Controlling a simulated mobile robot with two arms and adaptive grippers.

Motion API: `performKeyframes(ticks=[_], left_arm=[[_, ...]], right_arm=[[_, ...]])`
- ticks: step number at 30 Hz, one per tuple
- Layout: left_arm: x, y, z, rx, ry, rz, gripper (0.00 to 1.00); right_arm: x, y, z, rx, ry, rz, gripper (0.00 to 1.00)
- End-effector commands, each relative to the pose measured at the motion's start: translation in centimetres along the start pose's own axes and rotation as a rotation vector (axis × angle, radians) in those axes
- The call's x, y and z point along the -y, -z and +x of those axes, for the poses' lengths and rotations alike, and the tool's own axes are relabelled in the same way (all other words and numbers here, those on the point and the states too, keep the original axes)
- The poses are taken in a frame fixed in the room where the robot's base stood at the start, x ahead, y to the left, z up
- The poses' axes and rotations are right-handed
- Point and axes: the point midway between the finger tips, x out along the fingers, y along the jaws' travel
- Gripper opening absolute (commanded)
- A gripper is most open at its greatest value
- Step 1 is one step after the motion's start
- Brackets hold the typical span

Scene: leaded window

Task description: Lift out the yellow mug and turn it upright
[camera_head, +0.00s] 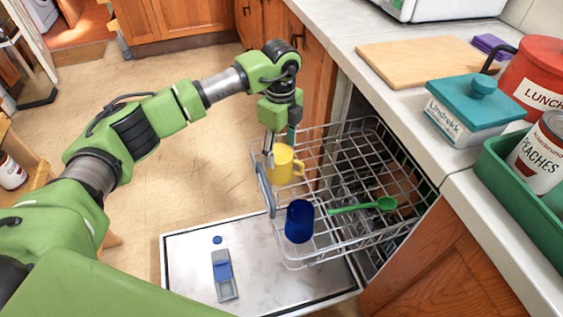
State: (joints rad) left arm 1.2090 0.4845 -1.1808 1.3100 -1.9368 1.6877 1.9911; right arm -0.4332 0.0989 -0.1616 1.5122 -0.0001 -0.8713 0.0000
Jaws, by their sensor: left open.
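The yellow mug (284,168) stands in the far left corner of the pulled-out dishwasher rack (330,247). Its handle points right. I cannot tell for sure which end is up, as my gripper covers part of its top. My left gripper (279,147) is open and points down at the mug's upper part, with one finger at its left and the other at its far right side. I cannot tell whether the fingers touch it. My right gripper is not in view.
A blue mug (299,222) and a green spoon (364,206) are in the rack near the yellow mug. The open dishwasher door (190,262) lies below. The counter (373,104) at right holds a cutting board (420,62), a teal box (472,108) and tins, with bare room at its front.

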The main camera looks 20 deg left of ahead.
Motion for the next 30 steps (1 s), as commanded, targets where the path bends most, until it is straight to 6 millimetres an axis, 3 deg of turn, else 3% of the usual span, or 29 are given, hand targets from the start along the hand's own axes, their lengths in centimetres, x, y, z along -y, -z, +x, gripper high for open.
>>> performKeyframes(ticks=[5, 15, 22, 27, 30], left_arm=[[0.0, 0.0, 1.0, 0.0, 0.0, 0.0, 0.59], [0.0, 0.1, 5.7, -0.001, 0.0, 0.001, 0.59], [0.0, 0.1, 5.9, -0.001, 0.001, 0.002, 0.59], [0.0, 0.1, 5.8, -0.001, 0.001, 0.002, 0.21], [0.1, 0.1, 5.8, -0.002, 0.003, 0.002, 0.21]], right_arm=[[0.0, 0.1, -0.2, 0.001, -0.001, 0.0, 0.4], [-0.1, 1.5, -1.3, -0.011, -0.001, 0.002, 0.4], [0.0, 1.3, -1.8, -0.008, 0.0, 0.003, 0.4], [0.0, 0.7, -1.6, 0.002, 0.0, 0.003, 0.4], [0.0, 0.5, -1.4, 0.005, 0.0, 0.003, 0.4]])
